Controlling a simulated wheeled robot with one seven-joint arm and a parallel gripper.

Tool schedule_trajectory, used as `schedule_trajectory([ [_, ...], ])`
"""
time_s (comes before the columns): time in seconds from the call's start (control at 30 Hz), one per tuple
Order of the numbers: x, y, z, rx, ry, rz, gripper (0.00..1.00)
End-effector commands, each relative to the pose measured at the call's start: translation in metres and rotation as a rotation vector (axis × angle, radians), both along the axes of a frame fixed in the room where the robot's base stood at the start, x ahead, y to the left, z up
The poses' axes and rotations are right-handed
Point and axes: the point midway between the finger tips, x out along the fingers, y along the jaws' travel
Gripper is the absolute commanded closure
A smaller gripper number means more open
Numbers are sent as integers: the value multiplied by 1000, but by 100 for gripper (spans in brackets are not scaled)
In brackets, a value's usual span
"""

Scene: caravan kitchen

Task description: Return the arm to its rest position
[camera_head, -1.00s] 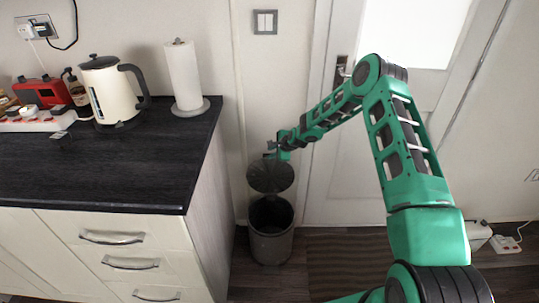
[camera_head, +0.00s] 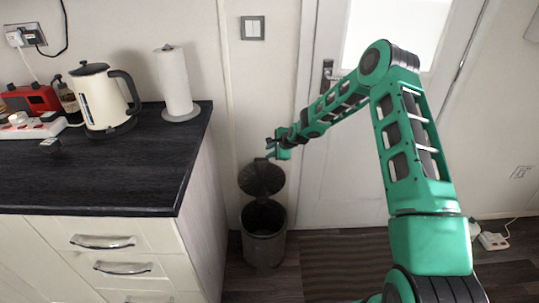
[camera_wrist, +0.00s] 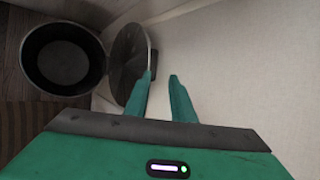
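My green arm reaches up from the lower right in the head view, bends at the elbow and extends left toward the wall. My gripper (camera_head: 271,147) is above the raised lid (camera_head: 262,178) of the trash bin (camera_head: 264,248). In the wrist view, the two green fingers (camera_wrist: 160,92) stand apart with nothing between them. The left finger appears close to the edge of the lid (camera_wrist: 126,62); I cannot tell whether they touch. The open bin (camera_wrist: 98,75) looks empty inside.
A dark countertop (camera_head: 90,175) with a kettle (camera_head: 101,98), a paper towel roll (camera_head: 176,82) and a power strip (camera_head: 30,128) is at the left. A white door (camera_head: 350,190) stands behind my arm. A striped mat (camera_head: 345,262) lies on the floor right of the bin.

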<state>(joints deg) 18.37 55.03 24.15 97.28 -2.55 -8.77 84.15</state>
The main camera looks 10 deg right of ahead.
Motion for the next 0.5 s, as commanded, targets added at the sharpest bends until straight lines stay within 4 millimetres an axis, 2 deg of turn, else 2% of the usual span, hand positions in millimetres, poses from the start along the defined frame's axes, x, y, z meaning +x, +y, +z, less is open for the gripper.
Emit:
schedule_trajectory([
  [0.27,-3,2,4,-17,3,18,77],
  [0.37,-14,-6,18,-72,12,58,77],
  [0.5,-43,-30,50,-211,44,156,77],
])
